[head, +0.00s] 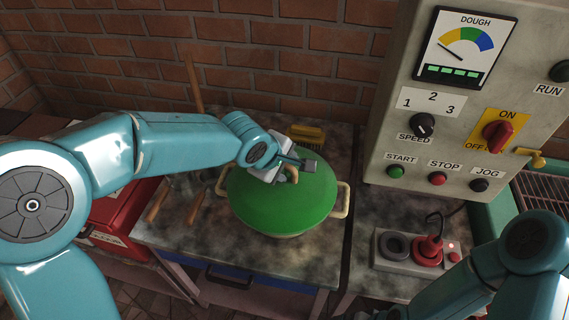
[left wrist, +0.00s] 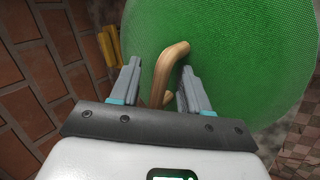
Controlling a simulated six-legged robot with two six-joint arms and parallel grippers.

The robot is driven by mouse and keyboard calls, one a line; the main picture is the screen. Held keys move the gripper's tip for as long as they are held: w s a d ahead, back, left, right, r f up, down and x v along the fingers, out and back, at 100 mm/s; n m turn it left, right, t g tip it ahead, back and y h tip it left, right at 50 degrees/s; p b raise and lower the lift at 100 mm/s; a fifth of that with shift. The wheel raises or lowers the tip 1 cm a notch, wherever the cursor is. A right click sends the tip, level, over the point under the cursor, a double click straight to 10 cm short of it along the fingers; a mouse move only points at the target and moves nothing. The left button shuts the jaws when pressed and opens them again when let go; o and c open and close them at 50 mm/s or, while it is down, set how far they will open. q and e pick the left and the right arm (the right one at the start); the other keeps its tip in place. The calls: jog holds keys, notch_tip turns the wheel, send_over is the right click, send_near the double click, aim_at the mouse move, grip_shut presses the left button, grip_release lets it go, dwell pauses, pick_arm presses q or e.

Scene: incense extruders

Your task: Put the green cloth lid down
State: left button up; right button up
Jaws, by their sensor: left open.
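The green cloth lid (head: 280,205) sits on a round pot with tan side handles (head: 343,199) on the stone-topped table. In the left wrist view the lid (left wrist: 235,50) fills the upper right, and its tan curved knob handle (left wrist: 172,65) stands between my fingers. My left gripper (head: 300,167) is at the top of the lid, around the handle. In the left wrist view the left gripper (left wrist: 160,88) is open, with a gap on both sides of the handle. My right arm shows at the lower right, but its gripper is out of view.
A grey control panel (head: 470,100) with knobs and buttons stands at the right. A small box (head: 415,251) with a red part and hook sits below it. A yellow brush (head: 307,134) lies behind the pot. Wooden-handled tools (head: 195,203) lie left of it. A brick wall (head: 270,60) closes the back.

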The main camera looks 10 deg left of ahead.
pick_arm(q)
jog(key=shift+r, duration=0.3)
jog(key=v, duration=1.1)
jog(key=shift+s+r, duration=0.15)
jog(key=shift+r, duration=0.1)
jog(key=shift+a, duration=0.15)
jog(key=shift+s, duration=0.1)
